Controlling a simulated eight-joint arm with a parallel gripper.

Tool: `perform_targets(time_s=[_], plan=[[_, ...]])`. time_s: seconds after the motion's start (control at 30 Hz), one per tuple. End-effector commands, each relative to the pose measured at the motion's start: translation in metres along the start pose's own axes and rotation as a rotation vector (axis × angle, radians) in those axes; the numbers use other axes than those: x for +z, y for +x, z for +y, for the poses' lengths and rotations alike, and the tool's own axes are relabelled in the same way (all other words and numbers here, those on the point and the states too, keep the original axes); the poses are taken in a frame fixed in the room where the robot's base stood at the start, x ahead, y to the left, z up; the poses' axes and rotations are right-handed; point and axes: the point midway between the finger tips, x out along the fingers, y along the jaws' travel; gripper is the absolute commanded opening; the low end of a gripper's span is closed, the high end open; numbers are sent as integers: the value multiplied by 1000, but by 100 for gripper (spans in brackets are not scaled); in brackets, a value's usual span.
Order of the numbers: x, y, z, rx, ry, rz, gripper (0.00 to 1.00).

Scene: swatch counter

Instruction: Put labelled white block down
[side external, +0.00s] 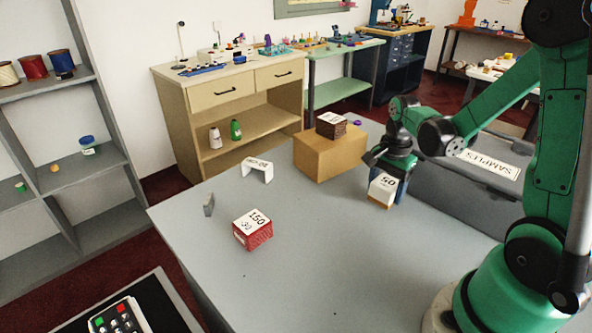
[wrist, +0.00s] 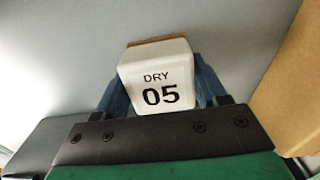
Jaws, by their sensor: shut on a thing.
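The block is low over the grey counter (side external: 320,270), to the right of the cardboard-coloured box. I cannot tell whether its underside touches the counter.
A tan box (side external: 330,157) carries a dark brown labelled block (side external: 331,126). A red block (side external: 253,233) marked "150", a white bracket-shaped label (side external: 258,168) and a small grey piece (side external: 209,205) stand leftward. The grey "SAMPLES" case (side external: 470,185) is close right. The counter's front middle is clear.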

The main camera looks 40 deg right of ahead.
Motion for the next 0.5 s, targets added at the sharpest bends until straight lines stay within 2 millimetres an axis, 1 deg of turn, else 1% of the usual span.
perform_targets(time_s=[0.03,0.17,0.5], plan=[[0,7,0,0,0,0,14],[0,17,0,0,0,0,14],[0,19,0,0,0,0,14]])
